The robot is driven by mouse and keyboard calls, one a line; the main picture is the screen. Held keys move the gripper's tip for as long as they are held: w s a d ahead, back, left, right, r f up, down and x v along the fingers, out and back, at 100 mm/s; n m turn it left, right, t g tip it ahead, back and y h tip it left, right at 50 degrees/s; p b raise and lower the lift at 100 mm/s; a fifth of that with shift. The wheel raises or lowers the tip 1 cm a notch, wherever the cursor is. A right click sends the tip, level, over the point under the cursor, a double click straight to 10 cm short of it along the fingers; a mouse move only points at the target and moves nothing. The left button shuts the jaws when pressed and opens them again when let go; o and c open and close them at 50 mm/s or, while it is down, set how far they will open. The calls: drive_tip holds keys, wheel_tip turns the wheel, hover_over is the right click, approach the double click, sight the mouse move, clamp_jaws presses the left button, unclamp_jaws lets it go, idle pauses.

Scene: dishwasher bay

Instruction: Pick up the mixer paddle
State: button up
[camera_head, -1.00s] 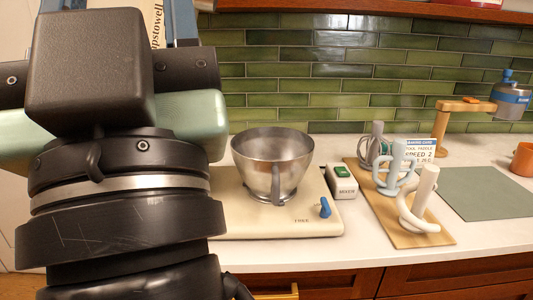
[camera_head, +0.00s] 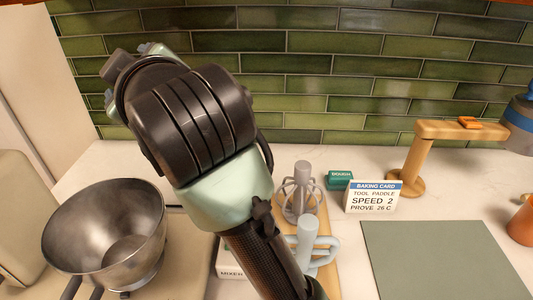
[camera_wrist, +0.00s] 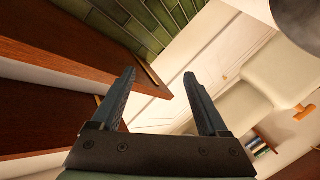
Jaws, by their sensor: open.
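The light blue tool (camera_head: 312,244), whose open loop shape looks like the mixer paddle, stands upright on the wooden board (camera_head: 330,278) in the head view. My arm partly covers its lower left side. A grey whisk-like tool (camera_head: 301,192) stands behind it on the same board. My gripper (camera_wrist: 160,73) is open in the wrist view, with nothing between its fingers. It points away from the tools, and no paddle shows there. My fingertips cannot be made out in the head view.
A steel bowl (camera_head: 105,232) stands at the left. A grey-green mat (camera_head: 425,262) lies right, bare. A wooden stand (camera_head: 412,160) is behind it. Wooden cabinetry (camera_wrist: 75,75) is near my gripper.

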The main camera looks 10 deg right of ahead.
drive_tip(key=w+d+f+n+g+h+p, duration=0.2)
drive_tip(key=d+f+g, duration=0.2)
drive_tip(key=d, duration=0.1)
drive_tip(key=n+g+h+p, duration=0.35)
drive_tip(key=g+p, duration=0.25)
drive_tip(key=g, duration=0.5)
hover_over(308, 221)
drive_tip(key=shift+m+h, duration=0.25)
drive_tip(key=shift+m, duration=0.2)
drive_tip(key=f, duration=1)
drive_tip(key=shift+a+f, duration=0.15)
drive_tip(key=shift+a, duration=0.1)
drive_tip(key=f, duration=0.7)
drive_tip(key=shift+d+f, duration=0.25)
drive_tip(key=shift+d+f+p, duration=0.1)
drive_tip(key=shift+f+p, duration=0.7)
drive_tip(key=shift+f, duration=2.05)
clamp_jaws()
drive_tip(key=shift+r, duration=0.1)
